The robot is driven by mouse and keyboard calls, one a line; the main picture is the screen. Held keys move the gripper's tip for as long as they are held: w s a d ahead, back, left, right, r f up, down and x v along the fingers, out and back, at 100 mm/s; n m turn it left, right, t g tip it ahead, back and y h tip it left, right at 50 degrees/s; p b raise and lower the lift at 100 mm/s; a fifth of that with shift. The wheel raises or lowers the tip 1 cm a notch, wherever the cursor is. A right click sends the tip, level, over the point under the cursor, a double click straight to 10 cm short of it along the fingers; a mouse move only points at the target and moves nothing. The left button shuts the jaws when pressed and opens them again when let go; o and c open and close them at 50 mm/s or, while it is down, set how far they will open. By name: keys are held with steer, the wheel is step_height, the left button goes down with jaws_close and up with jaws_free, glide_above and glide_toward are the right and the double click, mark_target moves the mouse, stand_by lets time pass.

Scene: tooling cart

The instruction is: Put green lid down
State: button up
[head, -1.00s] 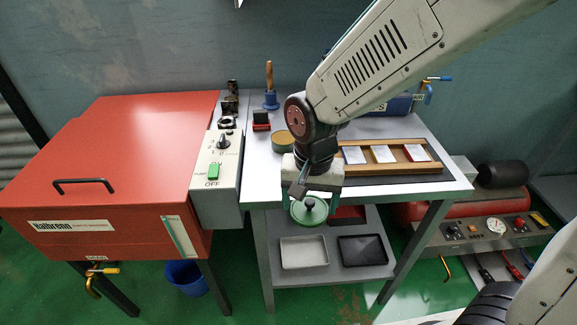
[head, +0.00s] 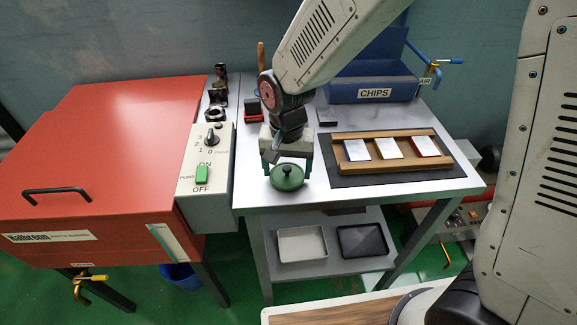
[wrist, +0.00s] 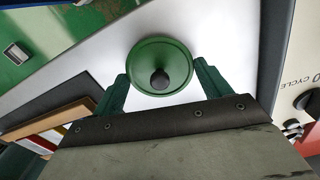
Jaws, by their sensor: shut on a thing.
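The green lid (head: 287,179) is a round disc with a dark knob, held level by my gripper (head: 289,170) over the front left of the grey table (head: 240,190). In the wrist view the lid (wrist: 150,56) sits between the two green fingers of my gripper (wrist: 162,82), which are shut on its sides. The knob faces the wrist camera. I cannot tell whether the lid's underside touches the tabletop or hangs just above it.
A wooden tray (head: 394,168) with white, yellow and red-edged blocks lies right on a dark mat (head: 455,174). A blue CHIPS bin (head: 340,88) stands behind. A control box (head: 190,205) and red cabinet (head: 110,130) border the left. Two shallow trays are on the lower shelf (head: 325,218).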

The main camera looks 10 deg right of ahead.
mark_target(287, 167)
steer(key=shift+f, duration=0.45)
steer(key=shift+f, duration=0.15)
steer(key=o, duration=1)
steer(key=shift+c, duration=0.2)
step_height(287, 167, up, 12)
steer(key=shift+r, duration=0.25)
steer(key=s+d+r+n, duration=0.1)
steer(key=s+d+r, duration=0.3)
steer(key=d, duration=0.3)
steer(key=s+d+r, duration=0.3)
steer(key=s+d, duration=0.1)
steer(key=d, duration=0.2)
steer(key=s+d+r+n+t, duration=0.1)
steer(key=s+d, duration=0.6)
steer(key=s, duration=0.5)
steer(key=shift+d+n, duration=0.3)
steer(key=shift+d, duration=0.1)
